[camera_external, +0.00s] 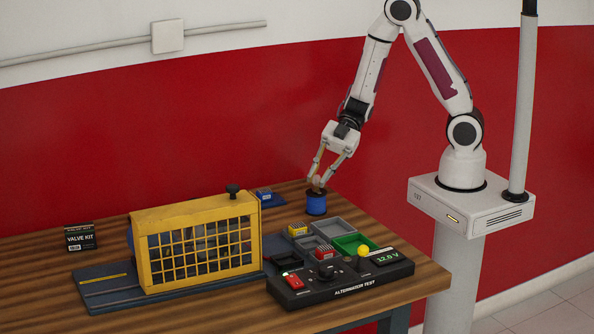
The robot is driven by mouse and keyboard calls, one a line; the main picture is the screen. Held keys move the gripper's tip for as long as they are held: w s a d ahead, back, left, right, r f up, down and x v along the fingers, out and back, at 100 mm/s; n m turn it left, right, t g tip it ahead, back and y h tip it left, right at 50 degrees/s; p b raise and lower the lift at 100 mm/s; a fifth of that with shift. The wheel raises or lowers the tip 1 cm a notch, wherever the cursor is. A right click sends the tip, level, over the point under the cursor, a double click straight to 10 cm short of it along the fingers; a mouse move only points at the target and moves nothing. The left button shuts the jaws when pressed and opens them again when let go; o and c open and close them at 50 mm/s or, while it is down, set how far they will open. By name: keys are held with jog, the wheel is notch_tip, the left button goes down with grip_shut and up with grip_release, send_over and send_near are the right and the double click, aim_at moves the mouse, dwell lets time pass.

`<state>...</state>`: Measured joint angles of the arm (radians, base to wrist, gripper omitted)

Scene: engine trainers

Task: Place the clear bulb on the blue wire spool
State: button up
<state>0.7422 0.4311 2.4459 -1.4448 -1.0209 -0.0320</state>
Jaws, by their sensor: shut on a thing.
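The blue wire spool (316,205) stands upright on the wooden table, behind the grey bins. My gripper (319,183) points down directly above the spool. Its fingers are shut on a small, pale thing, which looks like the clear bulb (318,187). The bulb is at the top of the spool, partly hidden by the fingers. I cannot tell whether it touches the spool or is just above it.
A yellow caged engine trainer (200,245) stands at the left front. A black alternator test box (340,285) stands at the front right. Grey and green bins (345,228) lie close before the spool. A valve kit box (81,237) stands far left.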

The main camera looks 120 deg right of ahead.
jog(key=o, duration=0.8)
jog(key=shift+o, duration=0.2)
jog(key=shift+r, duration=0.1)
jog(key=v, duration=1.2)
jog(key=shift+w, duration=0.1)
dwell(0.4)
